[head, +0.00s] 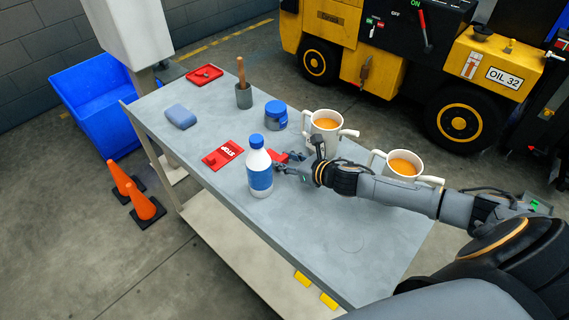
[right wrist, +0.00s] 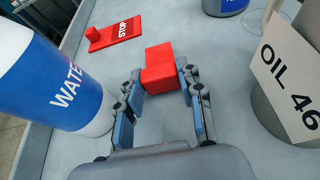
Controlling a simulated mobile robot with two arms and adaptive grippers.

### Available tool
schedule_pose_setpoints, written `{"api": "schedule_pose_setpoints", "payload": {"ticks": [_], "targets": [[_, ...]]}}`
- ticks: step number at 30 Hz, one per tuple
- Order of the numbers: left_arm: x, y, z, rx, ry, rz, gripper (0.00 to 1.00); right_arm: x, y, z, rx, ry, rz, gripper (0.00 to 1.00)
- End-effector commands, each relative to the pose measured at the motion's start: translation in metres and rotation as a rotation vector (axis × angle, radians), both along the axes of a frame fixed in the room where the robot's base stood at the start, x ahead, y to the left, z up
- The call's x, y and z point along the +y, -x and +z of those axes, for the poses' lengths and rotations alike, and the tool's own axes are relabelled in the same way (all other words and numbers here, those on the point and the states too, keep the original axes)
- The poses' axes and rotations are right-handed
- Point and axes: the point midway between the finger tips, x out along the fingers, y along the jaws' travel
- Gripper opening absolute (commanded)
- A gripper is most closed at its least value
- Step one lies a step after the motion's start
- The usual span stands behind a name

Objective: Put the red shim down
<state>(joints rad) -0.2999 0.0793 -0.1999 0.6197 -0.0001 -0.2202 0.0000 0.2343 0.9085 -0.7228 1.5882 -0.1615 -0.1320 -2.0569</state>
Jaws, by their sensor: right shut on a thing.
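The red shim (right wrist: 160,65) is a small red block between the fingertips of my right gripper (right wrist: 162,82), which is shut on it. In the head view part of the shim (head: 278,156) shows behind the water bottle (head: 260,172), with my right gripper (head: 293,165) at its right. The shim is low over the grey table (head: 340,225); I cannot tell whether it touches the top. My left gripper is not in view.
The water bottle stands close beside my right gripper. A red STOP plate (head: 224,154) lies to the left. Two mugs, one behind (head: 326,128) and one to the right (head: 400,168), stand near my arm. A blue-lidded jar (head: 276,116) stands farther back. The front right tabletop is clear.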

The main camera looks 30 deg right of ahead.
Motion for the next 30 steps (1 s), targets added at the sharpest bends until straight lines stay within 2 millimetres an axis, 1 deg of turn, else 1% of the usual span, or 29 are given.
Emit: {"api": "schedule_pose_setpoints", "payload": {"ticks": [3,5,8,14,16,19,22,26,27,30], "targets": [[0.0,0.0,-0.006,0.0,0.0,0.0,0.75,-0.001,-0.001,0.02,-0.006,0.006,0.003,0.0],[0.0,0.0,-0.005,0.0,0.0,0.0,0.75,-0.002,0.008,0.026,-0.001,0.004,0.003,0.0],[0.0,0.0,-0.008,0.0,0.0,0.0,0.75,-0.004,0.022,0.042,0.0,0.004,0.003,0.0],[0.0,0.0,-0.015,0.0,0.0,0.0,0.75,-0.008,0.051,0.076,0.0,0.007,0.004,0.0],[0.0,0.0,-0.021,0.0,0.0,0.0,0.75,-0.009,0.062,0.076,0.004,0.004,0.001,0.0],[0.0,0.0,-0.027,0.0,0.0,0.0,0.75,-0.01,0.076,0.083,0.002,0.005,0.005,0.0],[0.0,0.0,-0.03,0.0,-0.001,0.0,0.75,-0.013,0.085,0.088,0.005,0.004,-0.001,0.0],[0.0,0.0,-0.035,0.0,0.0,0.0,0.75,-0.012,0.097,0.094,0.003,0.003,0.005,0.0],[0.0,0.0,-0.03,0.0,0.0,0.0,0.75,-0.015,0.1,0.097,0.005,0.006,-0.001,0.0],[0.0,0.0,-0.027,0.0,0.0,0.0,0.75,-0.017,0.106,0.101,0.005,0.007,-0.003,0.0]]}}
